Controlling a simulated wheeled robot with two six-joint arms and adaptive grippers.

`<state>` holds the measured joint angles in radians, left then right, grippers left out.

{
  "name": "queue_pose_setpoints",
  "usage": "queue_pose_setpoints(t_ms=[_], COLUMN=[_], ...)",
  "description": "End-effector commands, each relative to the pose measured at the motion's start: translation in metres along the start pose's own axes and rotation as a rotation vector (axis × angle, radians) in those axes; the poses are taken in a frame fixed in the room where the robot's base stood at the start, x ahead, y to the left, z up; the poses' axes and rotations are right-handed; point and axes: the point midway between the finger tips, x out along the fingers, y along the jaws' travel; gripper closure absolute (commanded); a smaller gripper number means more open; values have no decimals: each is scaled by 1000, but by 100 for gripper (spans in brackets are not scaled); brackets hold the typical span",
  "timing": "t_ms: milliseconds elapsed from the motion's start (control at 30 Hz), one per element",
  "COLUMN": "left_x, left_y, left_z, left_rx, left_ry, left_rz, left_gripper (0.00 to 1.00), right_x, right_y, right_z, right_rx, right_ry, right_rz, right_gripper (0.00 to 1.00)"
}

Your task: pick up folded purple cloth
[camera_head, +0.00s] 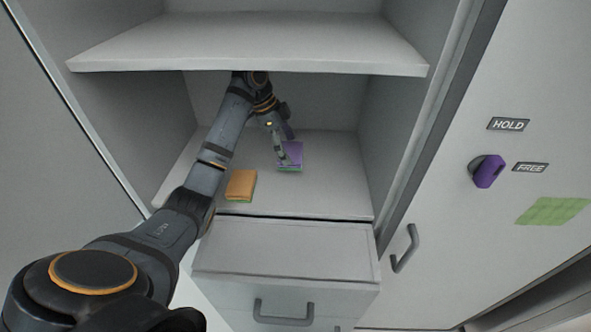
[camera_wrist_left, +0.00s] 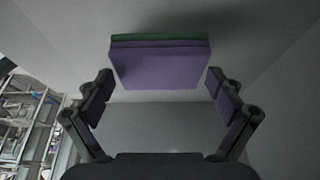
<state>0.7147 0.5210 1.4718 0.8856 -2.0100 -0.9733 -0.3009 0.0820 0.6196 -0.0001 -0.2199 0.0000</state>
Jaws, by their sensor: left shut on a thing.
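The folded purple cloth (camera_head: 294,150) is on the lower shelf of the open cabinet, right of the shelf's middle, with a thin green layer along its near edge. In the left wrist view the purple cloth (camera_wrist_left: 160,68) spans the space between the two fingers, its green layer at the top edge. My left gripper (camera_head: 287,147) reaches into the compartment and is shut on the purple cloth, one finger at each side. Whether the cloth is clear of the shelf, I cannot tell. My right gripper is not in view.
A folded orange cloth (camera_head: 240,184) lies on the lower shelf (camera_head: 330,195), to the left. An upper shelf (camera_head: 250,50) hangs above my arm. The right panel carries a purple knob (camera_head: 488,171) and a green patch (camera_head: 553,210).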

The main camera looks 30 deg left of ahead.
Motion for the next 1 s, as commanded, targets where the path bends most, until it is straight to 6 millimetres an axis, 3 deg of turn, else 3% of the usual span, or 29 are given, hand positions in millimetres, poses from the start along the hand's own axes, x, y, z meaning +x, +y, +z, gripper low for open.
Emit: queue_pose_setpoints(t_ms=[100,300,500,800,833,1000], left_x=[-3,-9,-11,-11,-11,-11], left_y=[-33,-65,-76,-77,-77,-77], left_z=[11,21,25,26,26,26], left_rx=[-3,-1,2,1,1,1], left_ry=[5,3,1,-1,-1,0], left_rz=[-2,-2,-1,0,0,0], left_gripper=[36,36,36,36,11,32], right_x=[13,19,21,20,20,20], right_y=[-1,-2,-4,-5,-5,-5], right_z=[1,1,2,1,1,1], right_rx=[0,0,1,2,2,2], right_ry=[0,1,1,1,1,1], right_rz=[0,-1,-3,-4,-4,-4], right_gripper=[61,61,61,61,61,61])
